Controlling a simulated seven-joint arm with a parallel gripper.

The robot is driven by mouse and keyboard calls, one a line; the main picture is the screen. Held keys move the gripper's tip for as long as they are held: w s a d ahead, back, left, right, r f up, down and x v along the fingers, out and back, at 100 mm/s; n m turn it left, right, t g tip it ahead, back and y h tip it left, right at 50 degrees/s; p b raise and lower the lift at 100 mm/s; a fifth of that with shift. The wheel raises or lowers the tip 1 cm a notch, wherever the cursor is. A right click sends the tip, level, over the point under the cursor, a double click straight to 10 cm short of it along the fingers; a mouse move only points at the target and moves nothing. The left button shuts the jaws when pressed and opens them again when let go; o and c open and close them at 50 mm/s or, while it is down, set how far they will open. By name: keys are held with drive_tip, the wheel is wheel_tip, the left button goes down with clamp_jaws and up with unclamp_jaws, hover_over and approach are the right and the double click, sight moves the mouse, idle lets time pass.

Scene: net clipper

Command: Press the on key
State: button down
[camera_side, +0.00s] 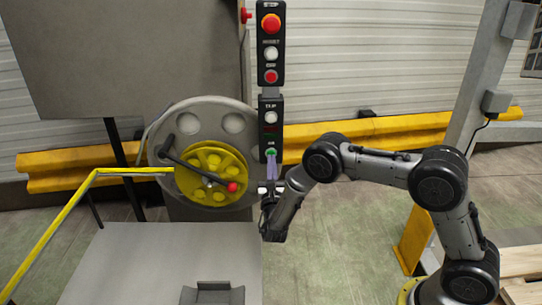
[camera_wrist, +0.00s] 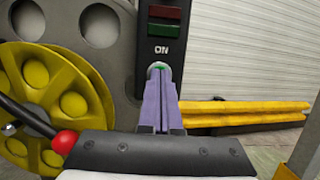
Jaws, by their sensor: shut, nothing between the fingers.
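In the wrist view the fingertips (camera_wrist: 158,72) overlap the key's lower part. I cannot tell whether they touch it or stop just short.
Left of my gripper is a grey wheel with a yellow hub (camera_side: 215,170) and a crank with a red ball (camera_side: 232,187). A grey table (camera_side: 150,265) lies below.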

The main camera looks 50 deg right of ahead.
drive_tip(key=shift+w+d, duration=0.1)
drive_tip(key=shift+s+a, duration=1.4)
drive_tip(key=s+a, duration=0.8)
drive_tip(key=shift+s+a, duration=0.25)
